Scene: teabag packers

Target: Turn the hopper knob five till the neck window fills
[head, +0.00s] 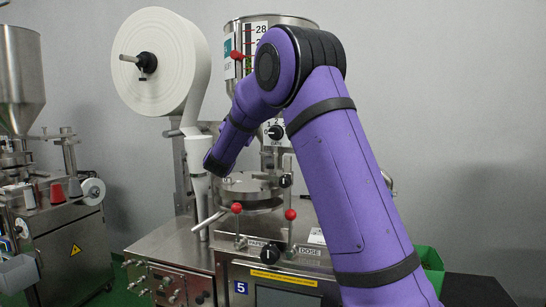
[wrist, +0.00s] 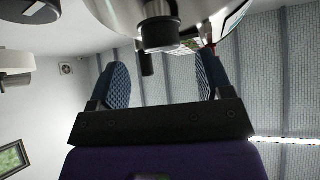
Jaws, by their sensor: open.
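The packing machine marked 5 (head: 239,287) stands in the middle of the head view. Its steel hopper (head: 300,21) is at the top, partly behind my purple arm. A black knob (head: 275,132) sits on a white numbered dial labelled GATE below the hopper; my arm covers part of the dial. I cannot make out the neck window. My gripper (wrist: 163,82) is open in the wrist view, with two blue ridged pads apart and nothing between them. A dark cylindrical part (wrist: 158,32) under a shiny metal surface is just beyond the pads; I cannot tell which part it is.
A white paper roll (head: 160,62) hangs left of the hopper. Red-balled levers (head: 237,208) rise in front of the round plate. A second machine (head: 68,235) stands at far left. A green bin (head: 431,265) is at right. Open floor lies between the machines.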

